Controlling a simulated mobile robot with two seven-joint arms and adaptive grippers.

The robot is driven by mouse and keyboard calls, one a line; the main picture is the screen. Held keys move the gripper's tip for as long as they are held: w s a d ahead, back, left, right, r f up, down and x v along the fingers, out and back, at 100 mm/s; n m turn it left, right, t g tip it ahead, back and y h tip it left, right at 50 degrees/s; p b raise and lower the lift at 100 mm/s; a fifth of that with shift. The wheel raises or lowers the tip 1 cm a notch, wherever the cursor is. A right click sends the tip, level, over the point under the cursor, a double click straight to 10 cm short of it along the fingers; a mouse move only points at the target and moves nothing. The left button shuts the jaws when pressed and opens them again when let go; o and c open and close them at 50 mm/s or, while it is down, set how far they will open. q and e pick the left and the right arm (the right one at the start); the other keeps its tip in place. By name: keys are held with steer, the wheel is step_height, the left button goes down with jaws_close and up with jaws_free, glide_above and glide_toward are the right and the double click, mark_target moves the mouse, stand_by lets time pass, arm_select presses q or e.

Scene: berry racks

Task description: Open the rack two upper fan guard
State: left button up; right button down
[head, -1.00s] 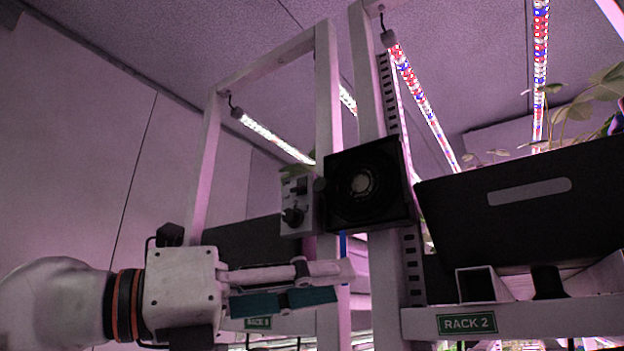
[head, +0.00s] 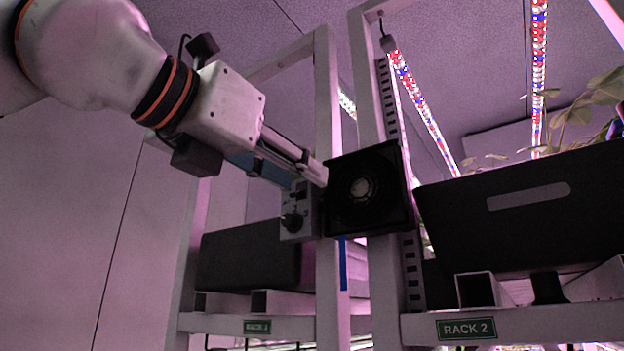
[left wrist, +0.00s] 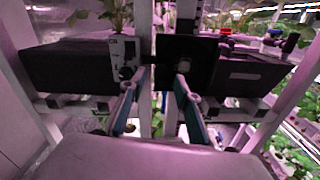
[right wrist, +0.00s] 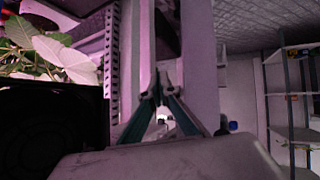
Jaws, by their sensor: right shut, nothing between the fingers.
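The fan with its black square guard (head: 368,190) is mounted on the white posts left of the Rack 2 label; it also shows in the left wrist view (left wrist: 187,60). The guard looks closed. My left gripper (head: 312,178) points right and down, its fingertips by the guard's left edge; I cannot tell whether they touch it. In the left wrist view (left wrist: 157,76) its fingers are apart with nothing between them. My right gripper (right wrist: 158,80) is shut and empty in front of a pale post, out of the head view.
A grey control box with a knob (head: 298,212) sits just left of the fan, under my left fingers. The Rack 2 label (head: 467,325) is on the right shelf beam, below a black planter (head: 525,205). A black square housing (right wrist: 50,125) stands left in the right wrist view.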

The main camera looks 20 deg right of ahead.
mark_target(318, 188)
arm_select(q)
steer(key=shift+p+x, duration=0.3)
steer(key=shift+x, duration=1.8)
jaws_close()
